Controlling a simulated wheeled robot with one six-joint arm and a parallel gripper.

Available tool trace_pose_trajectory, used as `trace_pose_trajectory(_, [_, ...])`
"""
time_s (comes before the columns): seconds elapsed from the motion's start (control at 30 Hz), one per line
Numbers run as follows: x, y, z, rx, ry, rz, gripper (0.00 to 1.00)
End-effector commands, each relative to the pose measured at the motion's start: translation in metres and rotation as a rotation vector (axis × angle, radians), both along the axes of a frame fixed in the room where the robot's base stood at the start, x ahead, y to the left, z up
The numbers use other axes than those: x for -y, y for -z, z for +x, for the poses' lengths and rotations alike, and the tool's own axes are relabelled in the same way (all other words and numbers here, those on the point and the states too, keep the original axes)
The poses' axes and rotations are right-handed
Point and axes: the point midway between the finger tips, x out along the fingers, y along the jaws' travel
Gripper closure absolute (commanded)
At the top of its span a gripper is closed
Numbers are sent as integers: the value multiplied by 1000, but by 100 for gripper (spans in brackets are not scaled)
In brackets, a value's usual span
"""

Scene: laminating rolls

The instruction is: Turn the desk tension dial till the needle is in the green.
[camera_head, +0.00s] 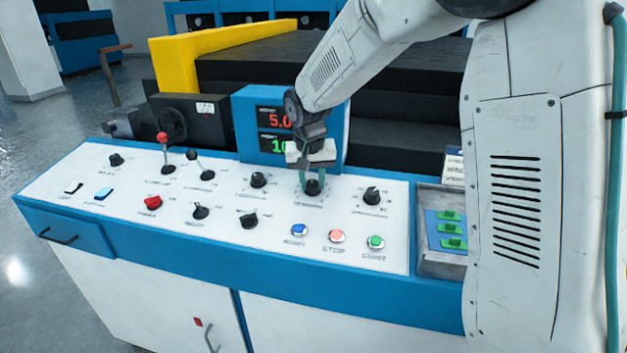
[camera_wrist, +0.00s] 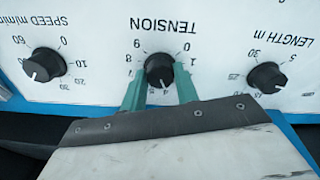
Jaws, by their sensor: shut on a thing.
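The tension dial (camera_head: 313,187) is a black knob in the back row of the white desk panel. In the wrist view the same tension dial (camera_wrist: 159,70) sits under the upside-down word TENSION, in a ring of numbers. Its white pointer mark faces the bottom of that picture, near the 4. My gripper (camera_head: 316,180) reaches down from above, its two green fingers (camera_wrist: 159,92) shut on the dial's sides. The blue display box (camera_head: 242,130) shows a red 5.0 and a green number partly hidden by my arm. I cannot make out a needle or green band.
The speed dial (camera_wrist: 43,65) and the length dial (camera_wrist: 266,77) stand on either side, clear of the fingers. Blue, red and green buttons (camera_head: 336,236) lie in front. A metal tray (camera_head: 431,262) with green pieces is at the right.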

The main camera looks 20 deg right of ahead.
Motion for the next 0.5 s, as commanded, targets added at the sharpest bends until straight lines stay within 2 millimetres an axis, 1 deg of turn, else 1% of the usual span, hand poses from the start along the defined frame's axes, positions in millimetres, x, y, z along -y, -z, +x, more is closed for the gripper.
trace_pose_trajectory(0.43, [0,0,0,1,8,0,93])
trace_pose_trajectory(0.47, [1,0,0,1,8,0,61])
trace_pose_trajectory(0.5, [1,0,0,1,8,0,50])
